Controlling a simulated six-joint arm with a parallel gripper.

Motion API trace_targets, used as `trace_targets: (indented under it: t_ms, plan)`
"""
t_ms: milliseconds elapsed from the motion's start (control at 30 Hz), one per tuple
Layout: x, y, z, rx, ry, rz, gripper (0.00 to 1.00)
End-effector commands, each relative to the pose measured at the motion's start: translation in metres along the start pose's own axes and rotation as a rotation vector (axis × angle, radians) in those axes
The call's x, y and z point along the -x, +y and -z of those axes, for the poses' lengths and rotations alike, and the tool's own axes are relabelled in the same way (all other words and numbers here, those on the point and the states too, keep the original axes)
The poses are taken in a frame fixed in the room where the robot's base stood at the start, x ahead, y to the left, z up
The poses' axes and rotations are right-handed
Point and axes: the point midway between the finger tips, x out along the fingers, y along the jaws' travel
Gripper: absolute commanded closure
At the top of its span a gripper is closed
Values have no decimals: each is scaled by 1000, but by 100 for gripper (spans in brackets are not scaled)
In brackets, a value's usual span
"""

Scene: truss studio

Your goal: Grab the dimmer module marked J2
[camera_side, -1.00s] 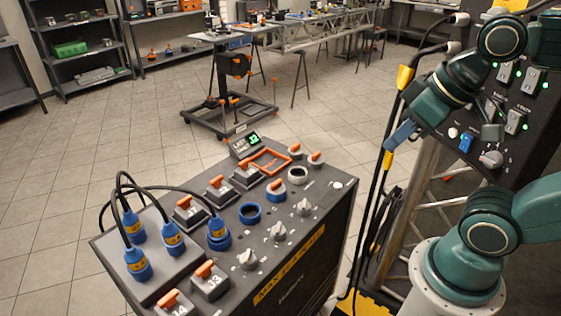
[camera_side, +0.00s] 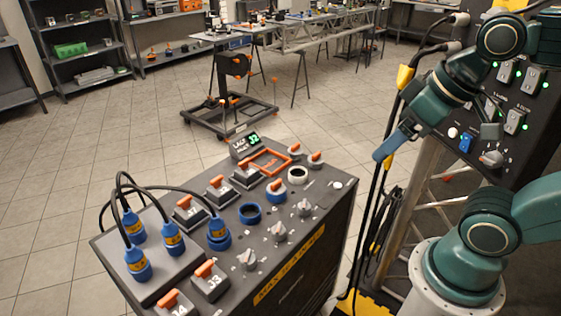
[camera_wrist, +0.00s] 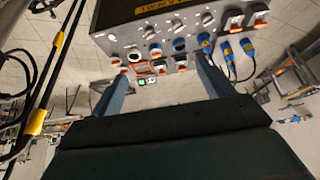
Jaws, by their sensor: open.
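A dark console has several grey dimmer modules with orange levers: one at the left (camera_side: 189,211), one in the middle (camera_side: 220,191), one farther back (camera_side: 246,174) and two at the front edge (camera_side: 210,280) (camera_side: 174,304). Their small labels are too unclear for me to tell which is J2. A green-lit display (camera_side: 246,145) at the back seems to end in J2. My gripper (camera_side: 384,150) is up to the right of the console, apart from it. In the wrist view my gripper (camera_wrist: 160,70) has its blue fingers spread and empty, with the console beyond.
An orange frame (camera_side: 269,163) lies on the console's back part. Blue plugs (camera_side: 137,264) with looping black cables stand at its left. Round knobs (camera_side: 279,231) and blue sockets (camera_side: 250,213) crowd the top. Black cables (camera_side: 375,190) hang close to my gripper.

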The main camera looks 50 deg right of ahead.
Motion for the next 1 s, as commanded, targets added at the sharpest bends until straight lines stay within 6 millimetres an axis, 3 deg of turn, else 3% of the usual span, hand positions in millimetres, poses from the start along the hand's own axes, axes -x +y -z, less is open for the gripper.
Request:
trace_targets:
  t_ms: [267,667,1000]
  plan:
    - [2,-7,29,73,-21,27,20]
    - [-10,-25,115,306,-72,120,20]
    - [-42,-35,184,514,-104,210,20]
